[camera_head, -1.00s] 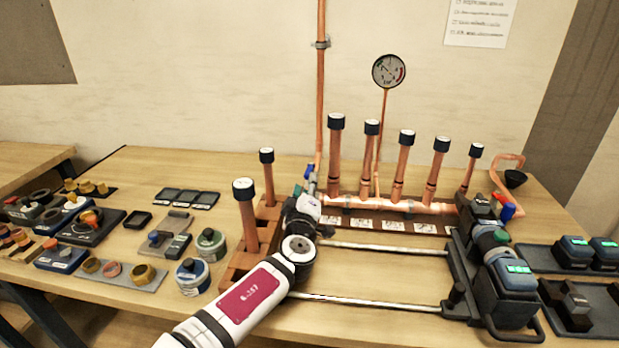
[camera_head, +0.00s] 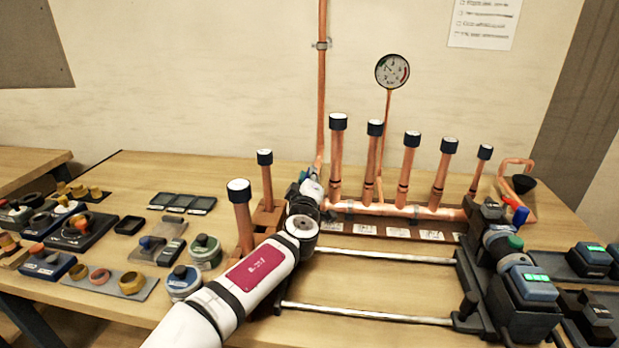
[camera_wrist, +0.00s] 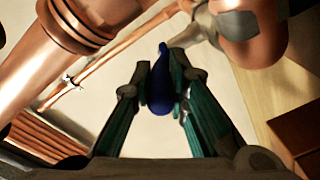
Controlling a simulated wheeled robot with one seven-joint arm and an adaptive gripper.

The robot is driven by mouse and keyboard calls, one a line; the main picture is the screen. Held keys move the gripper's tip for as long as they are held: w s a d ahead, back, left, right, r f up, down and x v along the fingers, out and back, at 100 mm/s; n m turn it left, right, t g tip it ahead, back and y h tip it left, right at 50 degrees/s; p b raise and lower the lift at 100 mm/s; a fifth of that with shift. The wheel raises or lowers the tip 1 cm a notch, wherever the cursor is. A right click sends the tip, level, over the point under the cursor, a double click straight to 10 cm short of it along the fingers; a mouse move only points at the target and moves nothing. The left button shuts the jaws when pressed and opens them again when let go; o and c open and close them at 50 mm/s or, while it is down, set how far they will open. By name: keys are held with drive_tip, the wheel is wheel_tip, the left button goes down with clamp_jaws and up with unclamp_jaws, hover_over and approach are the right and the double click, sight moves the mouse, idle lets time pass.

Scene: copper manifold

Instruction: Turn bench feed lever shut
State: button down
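The blue feed lever (camera_wrist: 160,85) shows in the wrist view as a rounded handle between my fingers. A grey valve fitting (camera_wrist: 203,24) on the copper pipe is just beyond it. My gripper (camera_wrist: 159,68) is open around the lever, one green-padded finger on each side. Slim gaps seem to show beside the lever, so I cannot tell if either finger touches it. In the head view my gripper (camera_head: 309,186) is at the foot of the tall wall pipe (camera_head: 322,90), and my wrist hides most of it. Only a small blue bit of the lever (camera_head: 303,175) shows there.
Upright capped copper stubs (camera_head: 336,160) stand along the manifold (camera_head: 400,210) to the right. Two capped stubs (camera_head: 243,222) stand close left of my arm. A pressing tool with rails (camera_head: 380,255) sits at right. Tins (camera_head: 205,252) and small parts crowd the left bench.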

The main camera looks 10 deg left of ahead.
drive_tip(key=shift+a, duration=0.1)
drive_tip(key=shift+w+a+m+h+b, duration=0.1)
drive_tip(key=shift+a+m+h+b, duration=0.25)
drive_tip(key=shift+h+b, duration=0.35)
drive_tip(key=shift+m+h+b, duration=0.45)
drive_tip(key=shift+h+b, duration=0.05)
drive_tip(key=shift+b, duration=0.15)
drive_tip(key=c, duration=1.5)
unclamp_jaws()
drive_tip(key=shift+c, duration=0.2)
drive_tip(key=shift+f, duration=0.1)
